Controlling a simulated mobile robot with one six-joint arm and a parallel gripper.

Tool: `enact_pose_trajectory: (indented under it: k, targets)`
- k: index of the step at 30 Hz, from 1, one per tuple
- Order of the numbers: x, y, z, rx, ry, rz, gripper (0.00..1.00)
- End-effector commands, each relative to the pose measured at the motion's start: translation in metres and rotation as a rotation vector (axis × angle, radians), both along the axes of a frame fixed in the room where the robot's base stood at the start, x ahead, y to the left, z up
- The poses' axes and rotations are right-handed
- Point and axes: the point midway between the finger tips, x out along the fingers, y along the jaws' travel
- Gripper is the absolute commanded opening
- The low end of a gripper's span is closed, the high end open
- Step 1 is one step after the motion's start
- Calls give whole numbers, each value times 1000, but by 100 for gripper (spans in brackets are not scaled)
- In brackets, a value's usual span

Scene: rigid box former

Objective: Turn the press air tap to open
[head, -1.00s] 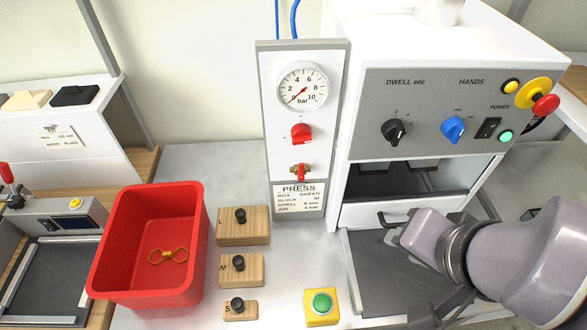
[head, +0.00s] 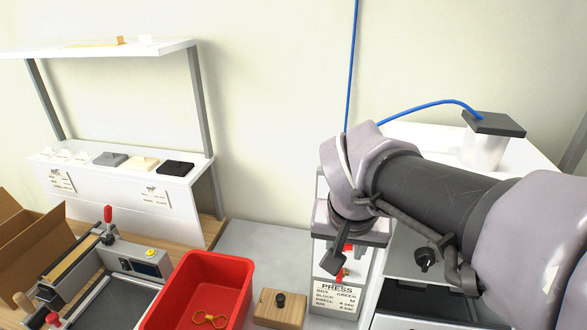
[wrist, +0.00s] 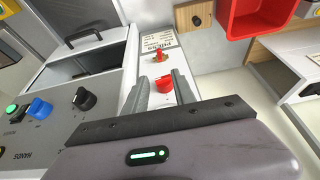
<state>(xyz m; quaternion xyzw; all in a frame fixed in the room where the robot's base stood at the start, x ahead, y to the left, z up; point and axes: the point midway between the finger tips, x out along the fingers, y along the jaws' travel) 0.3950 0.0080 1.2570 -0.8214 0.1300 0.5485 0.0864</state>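The press air tap (wrist: 160,56), a small red handle on a brass body, sits on the white press panel (wrist: 133,50) beside the PRESS label in the wrist view. In the head view the tap (head: 341,274) shows partly below my gripper. Its exact handle angle is too small to tell. A red regulator knob (wrist: 164,86) is the panel's other red control, nearer my wrist camera. My gripper (wrist: 161,77) is open, its two dark fingers apart on either side of the knob in the picture. Contact cannot be told. In the head view my gripper (head: 337,261) hides the gauge.
The press box with its black dial (wrist: 84,98) and blue knob (wrist: 39,108) stands beside the panel. A red bin (head: 240,270) holding a yellow ring-shaped piece and a wooden block (head: 280,308) are left of the panel. A blue air hose (head: 352,70) runs above.

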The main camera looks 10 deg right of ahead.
Motion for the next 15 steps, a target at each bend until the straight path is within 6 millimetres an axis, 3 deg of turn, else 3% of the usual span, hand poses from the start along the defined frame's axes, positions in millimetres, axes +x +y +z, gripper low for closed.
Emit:
enact_pose_trajectory:
  k: [3, 15]
  targets:
    - [9, -4, -30, 0, 4, -2, 32]
    - [40, -13, -108, 0, 3, -1, 32]
